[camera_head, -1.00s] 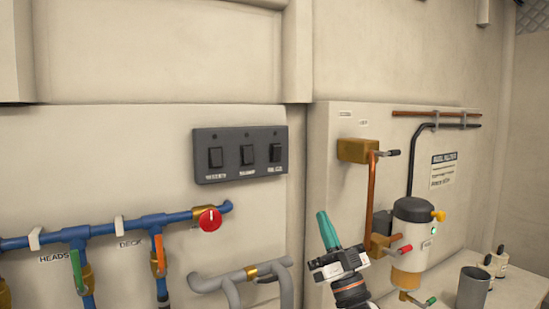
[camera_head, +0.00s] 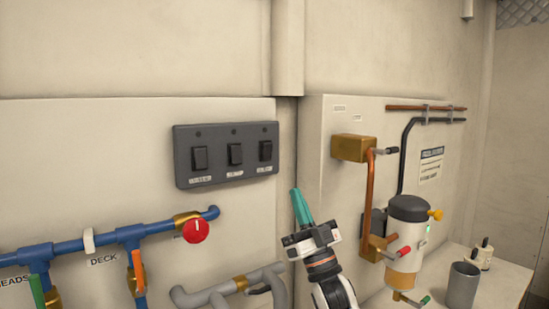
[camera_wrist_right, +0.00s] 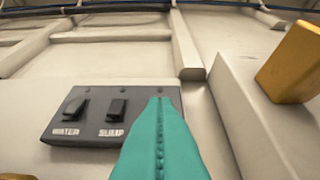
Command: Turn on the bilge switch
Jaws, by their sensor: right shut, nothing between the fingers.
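A dark grey switch panel (camera_head: 226,174) with three black rocker switches is on the cream wall, left of the corner post. In the right wrist view, its left switch (camera_wrist_right: 75,107) is labelled WATER and its middle switch (camera_wrist_right: 116,110) SUMP. The right switch (camera_head: 265,150) shows in the head view, its label too blurred to read; in the wrist view my fingers hide it. My right gripper (camera_head: 299,202) has teal fingers, shut and empty, pointing up just below and right of the panel, apart from it in the head view. The fingers also fill the wrist view's lower middle (camera_wrist_right: 159,115). My left gripper is out of view.
Blue pipes (camera_head: 75,246) with a red knob (camera_head: 196,231) run below the panel. Grey pipes (camera_head: 225,288) lie lower. Right of my gripper are a copper pipe (camera_head: 370,190), a brass block (camera_head: 352,148), a filter canister (camera_head: 406,235) and a grey cup (camera_head: 463,285).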

